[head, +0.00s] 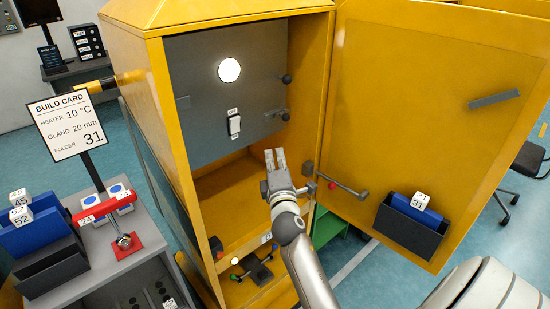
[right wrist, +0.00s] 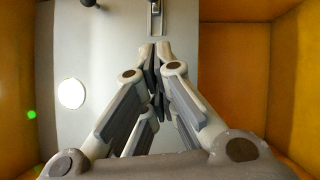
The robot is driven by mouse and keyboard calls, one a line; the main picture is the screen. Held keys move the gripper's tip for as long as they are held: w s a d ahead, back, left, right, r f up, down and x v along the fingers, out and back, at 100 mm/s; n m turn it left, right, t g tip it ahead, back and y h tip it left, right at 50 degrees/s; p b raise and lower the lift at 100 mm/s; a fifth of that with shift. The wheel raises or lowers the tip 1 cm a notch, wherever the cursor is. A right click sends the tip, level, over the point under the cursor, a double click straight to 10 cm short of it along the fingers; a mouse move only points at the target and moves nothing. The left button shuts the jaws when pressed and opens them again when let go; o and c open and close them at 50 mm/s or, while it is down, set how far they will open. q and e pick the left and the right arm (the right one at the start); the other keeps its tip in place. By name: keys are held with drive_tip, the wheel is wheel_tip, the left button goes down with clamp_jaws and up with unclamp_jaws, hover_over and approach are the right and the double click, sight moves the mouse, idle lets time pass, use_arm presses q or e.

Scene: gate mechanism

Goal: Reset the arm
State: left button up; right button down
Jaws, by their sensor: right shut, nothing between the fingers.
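My right gripper (head: 275,155) is in front of the open yellow cabinet (head: 320,60), below its grey inner panel (head: 200,85). Its fingers are together and hold nothing. In the right wrist view the shut gripper (right wrist: 162,45) points at the grey panel. A round white lamp (head: 229,70) is lit on the panel. My left gripper is not in view.
The yellow door (head: 430,120) stands open at the right, with a blue folder (head: 415,208) marked 31 in its dark holder. A lever with a red knob (head: 332,186) sticks out near the hinge side.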

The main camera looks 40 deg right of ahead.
idle(0.4)
drive_tip(key=a+f+m+g+y, duration=0.1)
drive_tip(key=a+f+g+y, duration=0.15)
drive_tip(key=f, duration=0.85)
drive_tip(key=a+f+g+y, duration=0.15)
drive_tip(key=a+f, duration=0.25)
drive_tip(key=f, duration=0.6)
drive_tip(key=s+a+f+m+g+y, duration=0.25)
drive_tip(key=s+f, duration=0.35)
drive_tip(key=f, duration=0.5)
drive_tip(key=s+a+f+m+g+y, duration=0.1)
drive_tip(key=s+a+f, duration=0.35)
drive_tip(key=f, duration=0.65)
drive_tip(key=s+a+f+m+g+y, duration=0.2)
drive_tip(key=s+f+m+g, duration=0.15)
drive_tip(key=s+f, duration=1.05)
drive_tip(key=s+f+m+g, duration=0.1)
drive_tip(key=s+f+g, duration=0.1)
drive_tip(key=s, duration=1.1)
drive_tip(key=s+a+f+m+g, duration=0.1)
drive_tip(key=s+f+m+g, duration=0.1)
drive_tip(key=s, duration=1.1)
wheel_tip(320, 180, down, 2)
drive_tip(key=shift+a+f+g, duration=0.1)
drive_tip(key=shift+a+g, duration=0.05)
drive_tip(key=shift+g, duration=0.45)
